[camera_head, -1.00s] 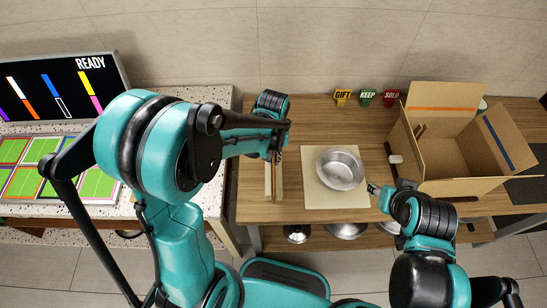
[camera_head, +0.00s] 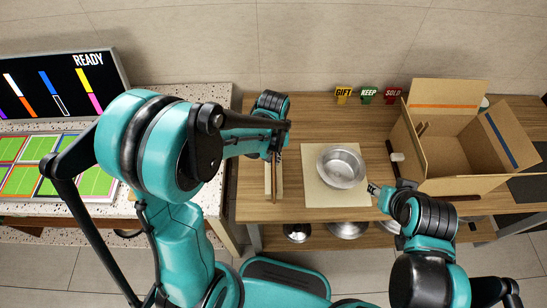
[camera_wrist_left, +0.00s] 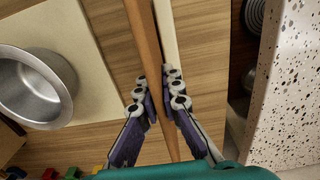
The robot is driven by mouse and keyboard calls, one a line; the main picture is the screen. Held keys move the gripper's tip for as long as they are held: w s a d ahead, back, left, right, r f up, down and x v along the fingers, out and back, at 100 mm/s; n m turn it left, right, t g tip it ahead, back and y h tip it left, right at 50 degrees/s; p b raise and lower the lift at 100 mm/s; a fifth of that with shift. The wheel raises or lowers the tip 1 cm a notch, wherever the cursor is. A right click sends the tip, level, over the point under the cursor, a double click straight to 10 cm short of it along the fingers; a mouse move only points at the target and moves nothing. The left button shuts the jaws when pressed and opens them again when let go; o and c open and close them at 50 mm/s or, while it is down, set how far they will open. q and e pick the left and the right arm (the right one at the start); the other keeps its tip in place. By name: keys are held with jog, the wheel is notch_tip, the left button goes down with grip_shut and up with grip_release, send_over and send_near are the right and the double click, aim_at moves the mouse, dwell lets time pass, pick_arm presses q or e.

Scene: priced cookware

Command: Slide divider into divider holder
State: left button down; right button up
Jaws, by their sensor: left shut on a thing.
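The brown, thin board, which looks like the divider (camera_head: 274,184), stands on edge near the left end of the wooden table. My left gripper (camera_head: 275,150) is shut on it. In the left wrist view the divider (camera_wrist_left: 146,45) runs between the fingers of my left gripper (camera_wrist_left: 157,105). A pale strip (camera_head: 267,180) lies right beside the divider; it also shows in the left wrist view (camera_wrist_left: 166,30). I cannot tell whether they touch. The open cardboard box (camera_head: 455,160) has a small brown slotted piece (camera_head: 422,130) inside its left side, possibly the divider holder. My right gripper (camera_head: 374,189) is beside the mat; its jaws are too small to read.
A metal bowl (camera_head: 341,168) sits on a cream mat (camera_head: 320,198) mid-table. GIFT (camera_head: 343,95), KEEP (camera_head: 368,95) and SOLD (camera_head: 392,95) signs stand at the back. A speckled counter (camera_head: 200,95) with a screen (camera_head: 60,85) is on the left. Metal pans (camera_head: 346,230) are underneath.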

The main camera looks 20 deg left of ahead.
pick_arm(q)
jog(key=shift+f+b, duration=1.95)
jog(key=shift+f, duration=0.3)
jog(key=c, duration=1.6)
grip_release()
jog(key=shift+r, duration=0.1)
notch_tip(320, 180, up, 12)
jog(key=shift+s+a+r+m+t, duration=0.5)
jog(key=shift+s+a+t, duration=0.3)
jog(key=shift+s+t, duration=0.65)
jog(key=shift+s+a+r+m+t, duration=0.35)
jog(key=shift+s+a+m+t, duration=0.35)
jog(key=shift+s, duration=1.3)
jog(key=shift+s+a+r+m+t, duration=0.4)
jog(key=shift+s+a+t, duration=0.45)
jog(key=shift+s+t, duration=0.75)
